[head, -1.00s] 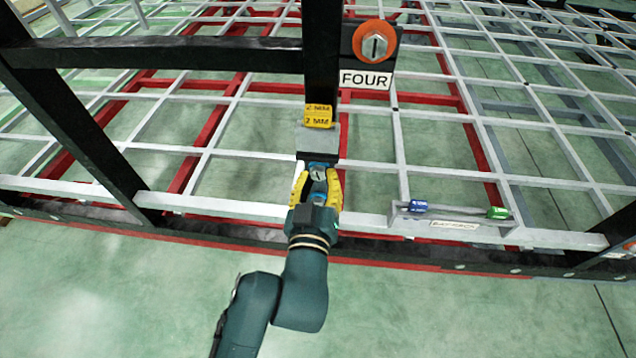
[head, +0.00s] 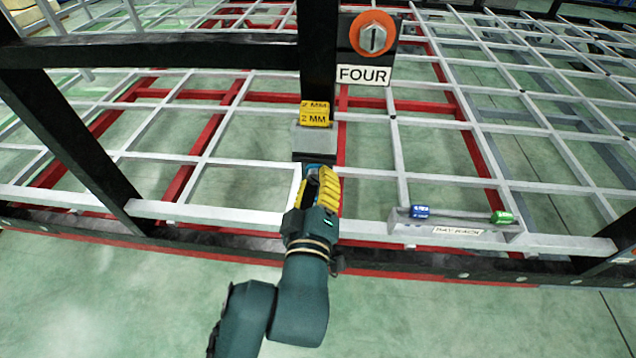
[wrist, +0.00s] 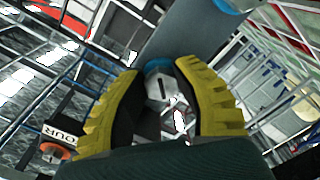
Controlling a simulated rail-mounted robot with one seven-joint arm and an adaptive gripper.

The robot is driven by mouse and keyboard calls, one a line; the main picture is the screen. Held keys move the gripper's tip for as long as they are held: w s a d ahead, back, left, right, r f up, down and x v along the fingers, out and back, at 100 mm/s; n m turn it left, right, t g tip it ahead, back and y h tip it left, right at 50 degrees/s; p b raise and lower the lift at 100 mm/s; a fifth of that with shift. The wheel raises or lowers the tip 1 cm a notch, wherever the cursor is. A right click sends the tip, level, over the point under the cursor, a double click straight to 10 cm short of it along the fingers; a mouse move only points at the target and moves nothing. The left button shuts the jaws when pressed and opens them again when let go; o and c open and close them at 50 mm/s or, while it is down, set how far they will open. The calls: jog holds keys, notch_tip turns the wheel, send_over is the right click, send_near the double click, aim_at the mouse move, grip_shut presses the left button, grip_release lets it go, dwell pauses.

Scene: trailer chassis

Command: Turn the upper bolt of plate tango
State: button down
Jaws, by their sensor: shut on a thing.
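A silver hex bolt (wrist: 160,88) with a dark slot mark and a blue ring behind it sits between the yellow fingers of my gripper (wrist: 160,70) in the wrist view. My gripper is shut on this bolt. In the head view my gripper (head: 322,173) is at the black post below a grey block, and its fingers mostly hide the bolt. A grey surface (wrist: 195,40) with a blue end lies just beyond the bolt in the wrist view. No label reading tango is visible, so I cannot tell which plate this is.
A plate labelled FOUR (head: 363,75) carries a bolt in an orange ring (head: 372,36), right of the post. Yellow "2 MM" blocks (head: 315,114) sit above my gripper. A rack (head: 456,227) at right holds a blue piece (head: 420,211) and a green piece (head: 502,217).

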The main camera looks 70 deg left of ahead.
jog(key=shift+a+f, duration=0.1)
jog(key=shift+f, duration=0.2)
jog(key=c, duration=1.1)
grip_release()
jog(key=o, duration=0.3)
jog(key=shift+a+r, duration=0.2)
jog(key=shift+a, duration=0.05)
jog(key=shift+o, duration=0.2)
jog(key=shift+d, duration=0.1)
jog(key=shift+d, duration=0.15)
jog(key=shift+s+d+r, duration=0.1)
jog(key=shift+s+d, duration=0.05)
jog(key=shift+d, duration=0.2)
jog(key=v, duration=1.1)
